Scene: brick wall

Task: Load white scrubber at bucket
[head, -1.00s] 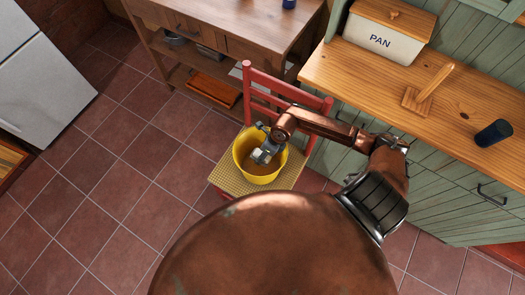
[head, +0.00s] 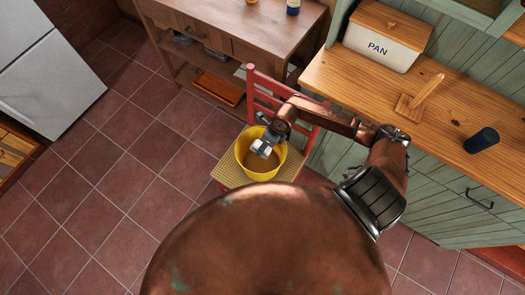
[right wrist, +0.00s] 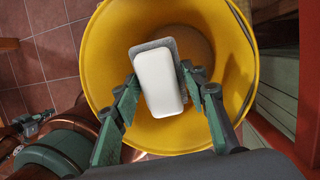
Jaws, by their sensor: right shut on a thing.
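The white scrubber (right wrist: 157,84), a pale block with a grey pad along its edge, is between the fingers of my right gripper (right wrist: 160,80) in the right wrist view. The gripper is shut on it. The round yellow bucket (right wrist: 110,62) surrounds the scrubber in that view, with its inner floor visible beyond. In the head view, the bucket (head: 246,163) stands on a chair seat, and my right gripper (head: 262,149) points down into its opening. How deep the scrubber sits is hard to tell.
The bucket stands on a red chair (head: 262,94) with a woven seat (head: 229,173). A wooden counter (head: 445,120) with a PAN box (head: 378,46) and dark cup (head: 481,140) is to the right. A wooden table (head: 240,25) is behind. Tiled floor is open to the left.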

